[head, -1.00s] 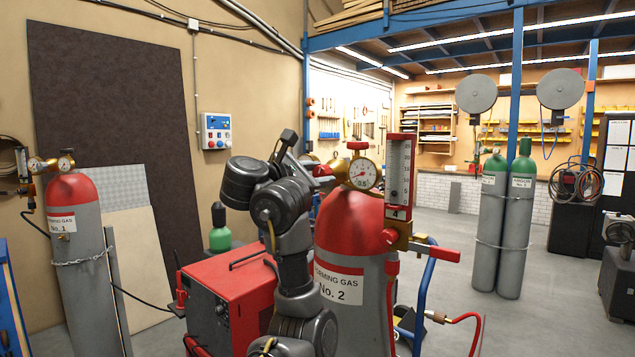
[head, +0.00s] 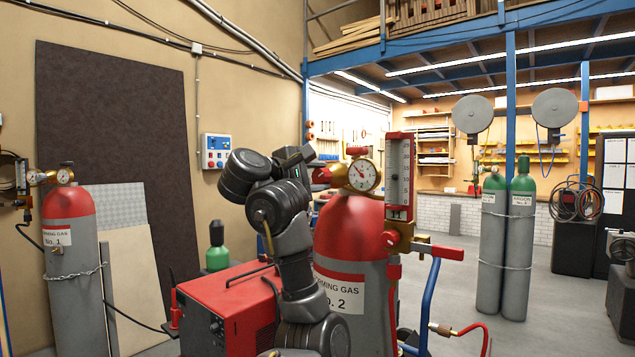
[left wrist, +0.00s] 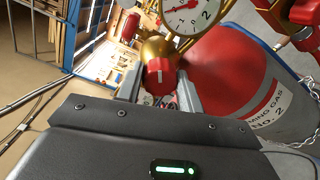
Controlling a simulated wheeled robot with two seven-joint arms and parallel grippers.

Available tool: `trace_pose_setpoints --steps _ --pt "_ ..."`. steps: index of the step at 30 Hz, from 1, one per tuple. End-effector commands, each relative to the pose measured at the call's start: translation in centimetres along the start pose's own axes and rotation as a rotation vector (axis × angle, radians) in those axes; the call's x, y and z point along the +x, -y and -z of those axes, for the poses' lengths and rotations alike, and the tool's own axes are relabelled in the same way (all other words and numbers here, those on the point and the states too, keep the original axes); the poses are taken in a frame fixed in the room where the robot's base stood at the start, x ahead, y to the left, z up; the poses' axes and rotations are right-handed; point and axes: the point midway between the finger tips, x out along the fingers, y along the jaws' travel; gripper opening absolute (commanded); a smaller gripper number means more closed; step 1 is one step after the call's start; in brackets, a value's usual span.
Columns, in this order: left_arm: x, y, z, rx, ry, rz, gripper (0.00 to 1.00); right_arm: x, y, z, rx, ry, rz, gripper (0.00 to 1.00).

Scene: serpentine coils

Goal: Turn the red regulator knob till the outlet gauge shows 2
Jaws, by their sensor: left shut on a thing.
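The red regulator knob (head: 321,177) sits at the left of the brass regulator on the red-topped cylinder No. 2 (head: 350,225). In the left wrist view the knob (left wrist: 158,78) lies between my two fingers. My left gripper (head: 311,168) is shut on it; in the head view the wrist partly hides it. A round white gauge (head: 363,175) faces me just right of the knob. In the left wrist view this gauge (left wrist: 190,14) is cut by the top edge; a 0 and a 2 show on it. I cannot read the needle surely. My right gripper is not in view.
A flow tube with a red frame (head: 399,180) stands right of the gauge. A red welding machine (head: 235,305) is at lower left. Cylinder No. 1 (head: 72,265) stands at the far left. Open floor lies to the right, before two green-topped cylinders (head: 505,240).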

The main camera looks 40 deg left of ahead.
Motion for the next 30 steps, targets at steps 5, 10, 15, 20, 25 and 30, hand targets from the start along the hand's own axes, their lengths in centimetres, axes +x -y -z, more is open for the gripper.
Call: trace_pose_setpoints --steps 5,10,15,20,25,30 --pt "0.10 0.29 -0.02 0.017 0.002 0.008 0.14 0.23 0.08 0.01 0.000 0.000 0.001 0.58" --pt "0.11 0.28 -0.03 0.019 0.003 0.008 0.14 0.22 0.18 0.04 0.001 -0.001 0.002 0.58" --pt "0.11 0.28 -0.04 0.018 0.003 0.008 0.14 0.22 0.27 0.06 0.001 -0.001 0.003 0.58" --pt "0.09 0.23 -0.04 0.018 0.002 0.006 0.55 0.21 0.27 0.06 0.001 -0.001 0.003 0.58" --pt "0.05 0.13 -0.03 0.018 0.001 0.004 0.58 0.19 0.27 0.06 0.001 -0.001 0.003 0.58" --pt "0.02 0.09 -0.05 0.018 0.001 0.002 0.58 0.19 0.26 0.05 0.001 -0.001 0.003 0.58"
